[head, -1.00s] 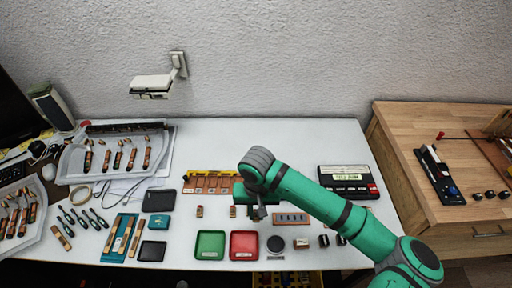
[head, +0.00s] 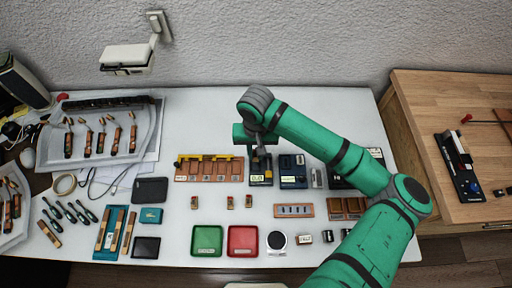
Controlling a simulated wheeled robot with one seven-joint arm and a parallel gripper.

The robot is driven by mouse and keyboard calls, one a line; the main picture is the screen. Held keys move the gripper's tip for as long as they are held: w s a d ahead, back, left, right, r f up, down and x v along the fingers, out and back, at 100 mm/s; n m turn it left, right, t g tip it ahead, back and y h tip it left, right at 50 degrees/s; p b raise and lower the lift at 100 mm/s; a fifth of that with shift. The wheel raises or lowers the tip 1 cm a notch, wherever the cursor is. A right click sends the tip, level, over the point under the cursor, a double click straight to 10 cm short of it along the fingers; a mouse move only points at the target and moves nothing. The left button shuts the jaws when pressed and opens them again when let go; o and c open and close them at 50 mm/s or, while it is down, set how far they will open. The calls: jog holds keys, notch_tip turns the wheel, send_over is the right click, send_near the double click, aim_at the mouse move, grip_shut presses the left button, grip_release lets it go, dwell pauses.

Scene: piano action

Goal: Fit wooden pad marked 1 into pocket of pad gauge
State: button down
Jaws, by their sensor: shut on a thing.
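My gripper (head: 259,154) points down over a small dark device with a yellow-green display (head: 261,174), which looks like the pad gauge. It is shut on a small piece, taken to be the wooden pad. The fingers hide most of this piece, and its mark cannot be read. I cannot tell whether it touches the device or is in a pocket. Three small wooden pieces stand in a row on the white table, at left (head: 194,202), middle (head: 231,202) and right (head: 248,201). Their marks are too small to read.
A wooden rack with a yellow strip (head: 209,169) lies left of the gripper. A dark blue device (head: 293,171) stands close on its right. Green (head: 207,240) and red (head: 243,240) trays lie at the front. The table behind the rack is clear.

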aim_at(256, 160)
jog(key=shift+f, duration=2.4)
jog(key=shift+w, duration=0.1)
jog(key=shift+s, duration=0.2)
jog(key=shift+f, duration=0.4)
dwell(0.6)
jog(key=c, duration=1.6)
grip_release()
